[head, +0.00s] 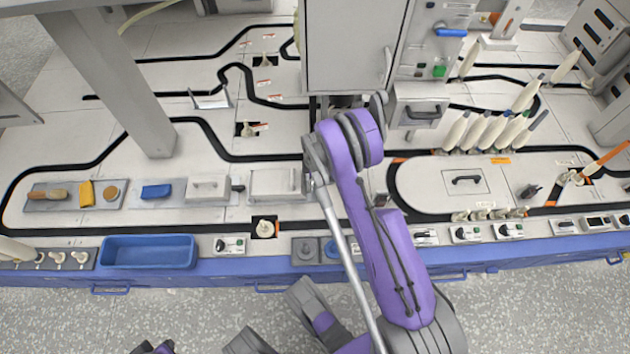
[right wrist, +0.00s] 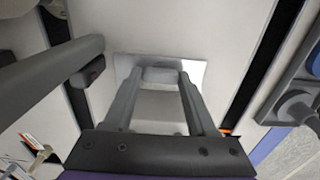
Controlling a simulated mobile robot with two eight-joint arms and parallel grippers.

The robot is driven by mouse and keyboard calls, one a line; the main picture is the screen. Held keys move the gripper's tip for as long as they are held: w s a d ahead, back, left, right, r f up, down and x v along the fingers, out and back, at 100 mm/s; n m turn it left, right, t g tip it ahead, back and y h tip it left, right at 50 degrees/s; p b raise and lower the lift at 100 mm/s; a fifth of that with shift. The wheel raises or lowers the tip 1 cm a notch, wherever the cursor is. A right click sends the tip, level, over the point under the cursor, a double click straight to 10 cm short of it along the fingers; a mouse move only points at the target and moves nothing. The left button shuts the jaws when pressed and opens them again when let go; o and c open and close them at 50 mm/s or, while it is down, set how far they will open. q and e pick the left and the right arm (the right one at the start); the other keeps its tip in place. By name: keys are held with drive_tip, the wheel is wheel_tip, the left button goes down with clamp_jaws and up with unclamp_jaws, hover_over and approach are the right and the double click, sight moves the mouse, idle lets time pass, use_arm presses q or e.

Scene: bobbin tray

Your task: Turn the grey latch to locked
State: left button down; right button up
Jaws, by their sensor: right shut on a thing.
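In the right wrist view my right gripper (right wrist: 162,77) points down, with its two grey fingers shut on a small pale grey block, which looks like the grey latch (right wrist: 160,75). The block is on a shiny silver plate (right wrist: 198,72) on the pale worktop. Which way the latch is turned I cannot tell, and I see no locked mark. In the head view my purple right arm covers this spot and hides the latch and the fingertips. My left gripper cannot be made out in either view.
A lidded grey box (head: 272,184) is just left of my right arm. A tall grey cabinet (head: 350,45) stands behind it. A round grey knob (right wrist: 298,105) is near the front edge. A blue tray (head: 150,252) lies at front left, and several bobbins (head: 493,132) stand at right.

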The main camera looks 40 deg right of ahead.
drive_tip(key=shift+c, duration=1.3)
drive_tip(key=m, duration=0.3)
drive_tip(key=shift+p, duration=0.35)
drive_tip(key=m, duration=0.3)
drive_tip(key=shift+m, duration=0.4)
drive_tip(key=m, duration=0.5)
drive_tip(key=shift+d+m, duration=0.1)
drive_tip(key=shift+m, duration=1.9)
drive_tip(key=shift+w, duration=0.1)
